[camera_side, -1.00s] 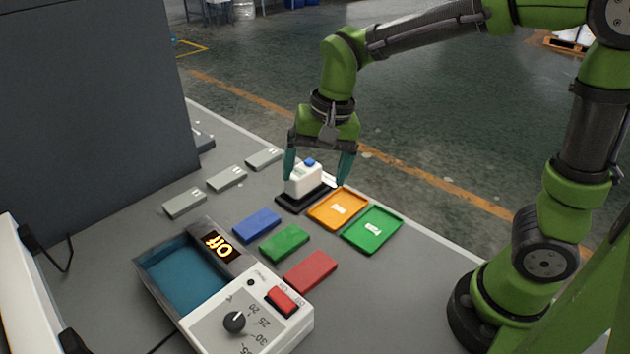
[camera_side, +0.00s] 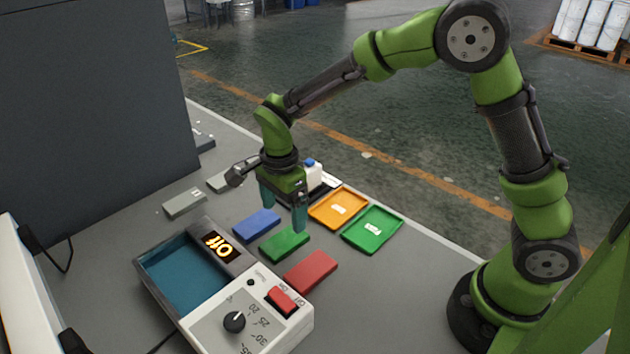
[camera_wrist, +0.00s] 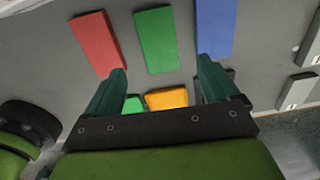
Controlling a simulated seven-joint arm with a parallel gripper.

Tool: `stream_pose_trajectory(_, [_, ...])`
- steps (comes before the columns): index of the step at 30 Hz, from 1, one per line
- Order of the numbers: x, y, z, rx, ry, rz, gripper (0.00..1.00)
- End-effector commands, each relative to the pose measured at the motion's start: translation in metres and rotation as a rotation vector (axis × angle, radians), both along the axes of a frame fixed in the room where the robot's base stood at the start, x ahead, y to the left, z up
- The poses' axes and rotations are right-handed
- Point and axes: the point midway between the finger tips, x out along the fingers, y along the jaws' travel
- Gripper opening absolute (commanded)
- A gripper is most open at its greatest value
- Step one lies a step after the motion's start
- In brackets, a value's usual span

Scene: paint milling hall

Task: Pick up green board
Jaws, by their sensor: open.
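The green board (camera_side: 283,245) lies flat on the grey table between the blue board (camera_side: 256,225) and the red board (camera_side: 310,272). My gripper (camera_side: 284,215) is open and empty, above and just behind the green board in the side view. One finger hangs close over the far edge of the green board; I cannot tell whether it touches. In the wrist view the green board (camera_wrist: 157,40) lies ahead of the gap between my open fingertips (camera_wrist: 160,78), with the red board (camera_wrist: 98,42) on its left and the blue board (camera_wrist: 215,28) on its right.
A teal bath with a control box (camera_side: 250,318) stands in front, its display reading "Off". An orange tray (camera_side: 350,205) and a green tray (camera_side: 385,230) lie to the right. Grey blocks (camera_side: 184,203) lie to the left.

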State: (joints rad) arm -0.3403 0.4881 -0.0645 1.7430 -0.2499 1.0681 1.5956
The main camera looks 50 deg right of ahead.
Motion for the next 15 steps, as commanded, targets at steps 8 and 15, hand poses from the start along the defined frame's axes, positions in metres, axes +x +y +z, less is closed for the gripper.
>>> stream_pose_trajectory(8, [0.000,0.000,-0.026,0.000,0.001,0.000,0.88])
stream_pose_trajectory(15, [-0.001,0.004,-0.060,-0.001,0.004,-0.001,0.88])
